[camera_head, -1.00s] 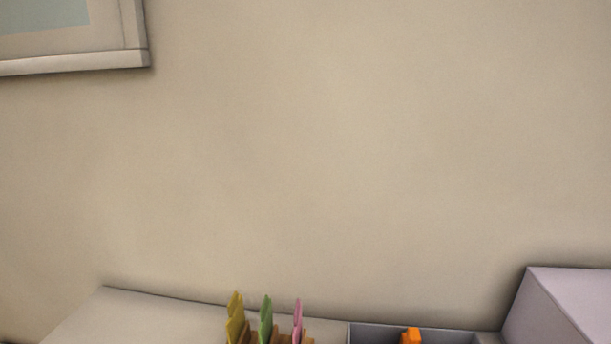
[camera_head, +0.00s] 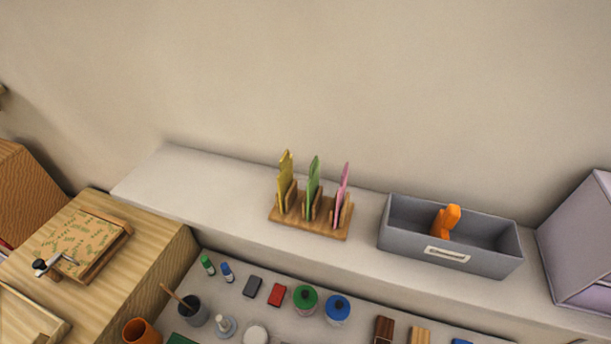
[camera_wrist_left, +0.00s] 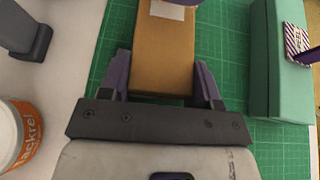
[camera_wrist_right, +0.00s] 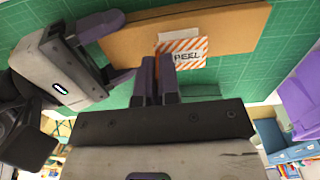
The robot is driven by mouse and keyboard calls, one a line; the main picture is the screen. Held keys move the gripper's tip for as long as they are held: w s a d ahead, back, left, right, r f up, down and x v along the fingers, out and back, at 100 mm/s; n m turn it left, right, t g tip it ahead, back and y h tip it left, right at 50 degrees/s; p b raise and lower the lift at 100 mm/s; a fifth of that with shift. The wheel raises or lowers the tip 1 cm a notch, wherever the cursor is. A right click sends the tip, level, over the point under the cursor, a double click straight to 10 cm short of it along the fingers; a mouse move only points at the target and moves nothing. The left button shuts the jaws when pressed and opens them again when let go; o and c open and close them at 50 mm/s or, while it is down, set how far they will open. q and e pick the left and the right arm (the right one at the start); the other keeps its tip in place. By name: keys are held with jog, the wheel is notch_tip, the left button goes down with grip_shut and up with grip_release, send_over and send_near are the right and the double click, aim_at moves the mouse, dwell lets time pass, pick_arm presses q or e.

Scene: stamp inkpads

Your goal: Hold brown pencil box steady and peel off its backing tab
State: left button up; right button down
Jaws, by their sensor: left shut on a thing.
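The brown pencil box (camera_wrist_left: 163,50) lies over the green cutting mat. My left gripper (camera_wrist_left: 163,75) is shut on it, one purple finger on each side. The box also shows in the right wrist view (camera_wrist_right: 125,40), with my left gripper (camera_wrist_right: 122,50) at its left end. Its backing tab (camera_wrist_right: 186,53), striped orange and white and marked "PEEL", sticks out from the box's near side. My right gripper (camera_wrist_right: 157,62) is at the tab's left edge, its fingers close together. Whether they pinch the tab is unclear. The head view shows neither gripper nor the box.
The green mat (camera_wrist_left: 220,35) also bears a teal box (camera_wrist_left: 264,60) with a purple-striped tab. A can with an orange label (camera_wrist_left: 22,130) stands at left. The head view shows a grey bin (camera_head: 405,238), a card rack (camera_head: 285,215) and several inkpads and bottles.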

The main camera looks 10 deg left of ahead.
jog(key=shift+r, duration=1.55)
pick_arm(q)
jog(key=o, duration=1)
jog(key=shift+c, duration=0.2)
jog(key=shift+a, duration=0.15)
